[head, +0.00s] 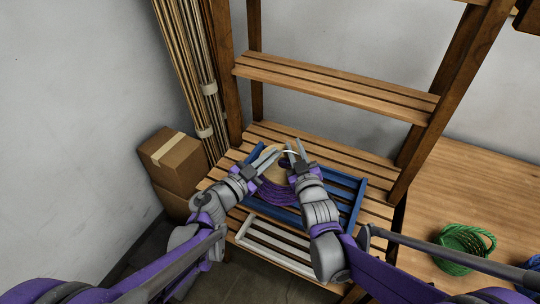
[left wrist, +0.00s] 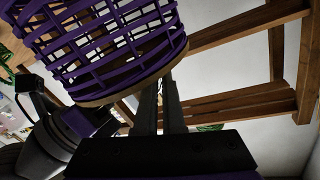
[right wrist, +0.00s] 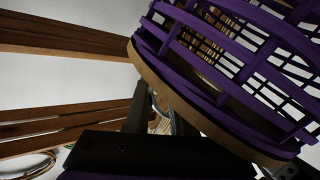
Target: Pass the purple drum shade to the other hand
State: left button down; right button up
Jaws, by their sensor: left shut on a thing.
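The purple drum shade (head: 277,192) is a woven openwork drum with a tan rim, held between my two hands above the blue tray in the head view. My left gripper (head: 272,158) is shut on the shade near its tan rim. In the left wrist view the shade (left wrist: 105,45) fills the upper left, beside the fingers. My right gripper (head: 297,150) is at the shade's right side with its fingers apart. In the right wrist view the shade (right wrist: 235,75) fills the upper right, its rim close to the fingers; whether they touch it is hidden.
The blue slatted tray (head: 346,206) lies on the wooden slatted shelf (head: 345,158), with a white tray (head: 270,243) in front. Cardboard boxes (head: 172,160) and tall cane poles (head: 190,70) stand at left.

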jog(key=o, duration=0.5)
jog(key=shift+c, duration=0.2)
jog(key=s+d, duration=0.2)
jog(key=s, duration=1)
jog(key=s+d+f+m+g+h, duration=0.1)
jog(key=s+d+f+m+g, duration=0.1)
jog(key=s, duration=0.4)
jog(key=s+d+f+m+g+h, duration=0.1)
jog(key=s+d+f+m+g, duration=0.1)
jog(key=s+d+f+g, duration=0.2)
jog(key=s+d+f+m+g+h, duration=0.1)
jog(key=s+d+f+m+g, duration=0.1)
jog(key=s+f+g, duration=0.3)
jog(key=s+d+g, duration=0.1)
jog(key=s, duration=0.2)
jog(key=shift+s+d+f, duration=0.25)
jog(key=shift+f, duration=0.05)
